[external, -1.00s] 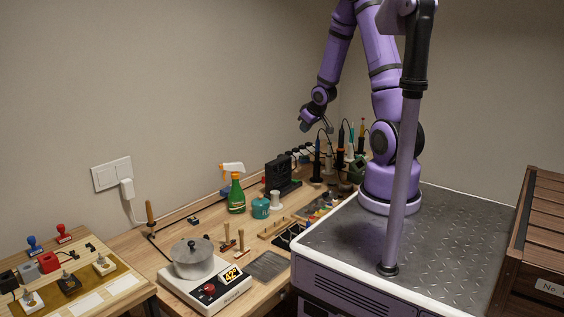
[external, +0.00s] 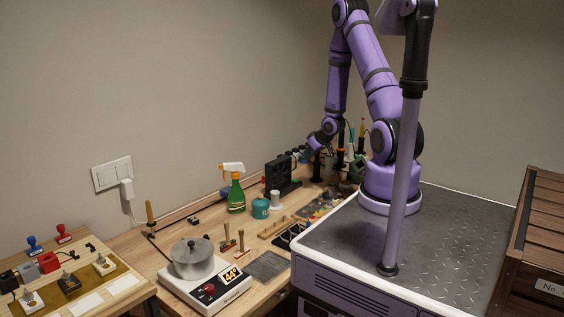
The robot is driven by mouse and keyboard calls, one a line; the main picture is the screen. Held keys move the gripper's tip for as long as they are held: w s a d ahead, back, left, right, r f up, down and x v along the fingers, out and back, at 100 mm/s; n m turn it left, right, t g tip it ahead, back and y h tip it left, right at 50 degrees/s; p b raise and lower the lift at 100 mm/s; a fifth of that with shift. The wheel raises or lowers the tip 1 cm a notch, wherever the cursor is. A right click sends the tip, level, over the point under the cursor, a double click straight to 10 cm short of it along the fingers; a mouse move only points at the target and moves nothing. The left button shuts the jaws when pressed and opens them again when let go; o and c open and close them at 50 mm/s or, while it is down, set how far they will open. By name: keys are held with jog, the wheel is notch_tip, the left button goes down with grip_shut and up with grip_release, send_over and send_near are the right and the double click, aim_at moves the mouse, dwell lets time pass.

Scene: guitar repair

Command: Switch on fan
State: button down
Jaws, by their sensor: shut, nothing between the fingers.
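A small black box-shaped fan (external: 278,174) stands upright on the wooden workbench near the back wall. Its switch is too small to make out. My gripper (external: 309,149) is low over the back right of the bench, to the right of the fan and a little above it, beside the row of upright tools. It looks apart from the fan, though the depth is hard to judge. The gripper is small in the view, shut and empty, and partly merges with the dark tools behind it.
Upright tools (external: 351,145) crowd the right. A pot (external: 192,258) sits on a hot plate (external: 207,289) at the front.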

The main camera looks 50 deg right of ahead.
send_over(296, 181)
jog(key=s, duration=0.1)
notch_tip(296, 181, down, 8)
jog(key=shift+a+r, duration=0.1)
jog(key=shift+r, duration=0.05)
notch_tip(296, 181, down, 3)
jog(key=shift+f, duration=0.1)
jog(key=shift+s+f, duration=0.15)
jog(key=shift+f, duration=0.4)
jog(key=shift+s+f, duration=0.25)
jog(key=shift+f, duration=0.35)
jog(key=shift+r, duration=0.15)
jog(key=shift+r, duration=0.7)
